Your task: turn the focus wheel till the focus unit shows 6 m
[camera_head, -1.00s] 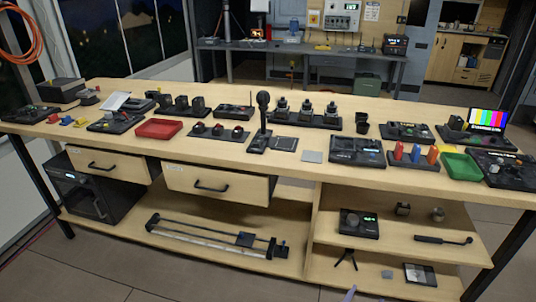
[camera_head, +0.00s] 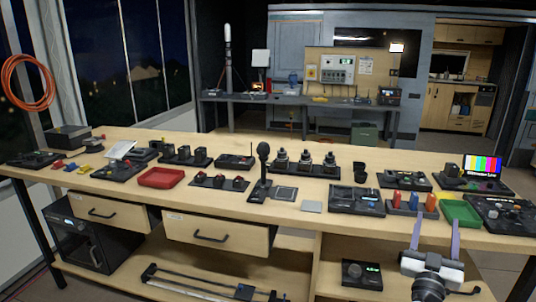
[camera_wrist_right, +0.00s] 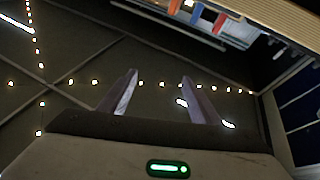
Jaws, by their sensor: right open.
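A black unit with a knob and a small green display (camera_head: 361,273) sits on the shelf under the bench, at the bottom of the head view. It may be the focus unit; its reading is too small to tell. Other dark control units are on the bench top, one with a small display (camera_head: 357,200), and I cannot tell which carries the focus wheel. My right gripper (camera_head: 436,220) is open and empty, in front of the bench's right part, to the right of the shelf unit. It also shows in the wrist view (camera_wrist_right: 160,78) with nothing between its fingers.
The wooden bench top (camera_head: 330,226) is crowded with controls. A red tray (camera_head: 162,178), a green tray (camera_head: 460,213) and a microphone (camera_head: 263,170) stand on it. A colour-bar screen (camera_head: 482,166) is at the right. Two drawers (camera_head: 216,235) look shut.

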